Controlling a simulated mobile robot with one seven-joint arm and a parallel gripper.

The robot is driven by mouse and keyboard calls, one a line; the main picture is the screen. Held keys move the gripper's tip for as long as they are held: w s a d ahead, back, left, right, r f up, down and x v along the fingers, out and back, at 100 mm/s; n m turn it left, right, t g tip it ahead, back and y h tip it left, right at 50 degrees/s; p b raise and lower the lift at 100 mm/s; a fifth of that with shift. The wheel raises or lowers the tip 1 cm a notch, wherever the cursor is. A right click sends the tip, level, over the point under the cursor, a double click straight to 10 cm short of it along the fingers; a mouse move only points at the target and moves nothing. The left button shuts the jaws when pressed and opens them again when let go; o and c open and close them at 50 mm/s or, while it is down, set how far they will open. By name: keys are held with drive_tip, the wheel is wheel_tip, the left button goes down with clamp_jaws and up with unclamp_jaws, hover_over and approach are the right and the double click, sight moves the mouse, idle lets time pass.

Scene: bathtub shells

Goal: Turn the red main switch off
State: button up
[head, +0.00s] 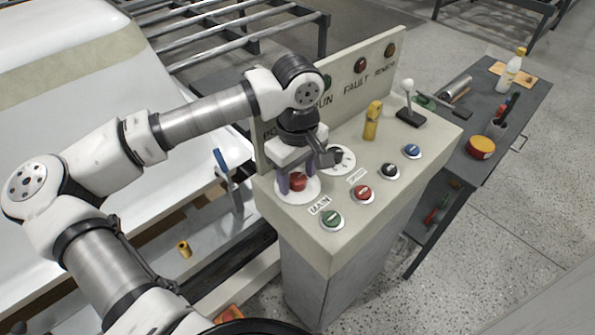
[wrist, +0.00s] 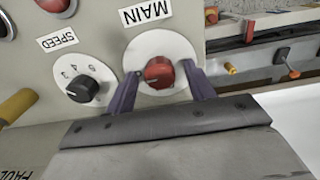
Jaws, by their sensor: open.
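The red main switch (head: 298,182) is a round knob on a white disc at the near left corner of the console top. In the wrist view the red knob (wrist: 158,73) sits below the MAIN label (wrist: 146,12). My gripper (wrist: 160,78) is open, with one purple finger on each side of the knob. In the head view my gripper (head: 297,176) points down over the disc and partly covers it. I cannot tell whether the fingers touch the knob. The setting of the knob is not readable.
A black speed dial (head: 340,158) is close beside my gripper. Green (head: 332,219), red (head: 361,194), black (head: 390,171) and blue (head: 412,151) buttons line the front. A yellow-handled control (head: 372,121) and a lever (head: 409,100) stand farther right. An upright panel (head: 343,85) rises behind.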

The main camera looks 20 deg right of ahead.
drive_tip(key=c, duration=1)
drive_tip(key=shift+b, duration=0.45)
drive_tip(key=n+b, duration=0.1)
drive_tip(key=b, duration=0.1)
drive_tip(key=n+b, duration=0.1)
drive_tip(key=n, duration=0.1)
drive_tip(key=shift+f+b, duration=0.25)
drive_tip(key=shift+b, duration=0.15)
drive_tip(key=n+b, duration=0.5)
drive_tip(key=shift+r, duration=0.1)
drive_tip(key=n+b, duration=0.3)
drive_tip(key=n, duration=0.1)
drive_tip(key=shift+n, duration=0.4)
drive_tip(key=shift+r+n+b, duration=0.2)
drive_tip(key=shift+n+b, duration=0.8)
drive_tip(key=shift+n, duration=1.6)
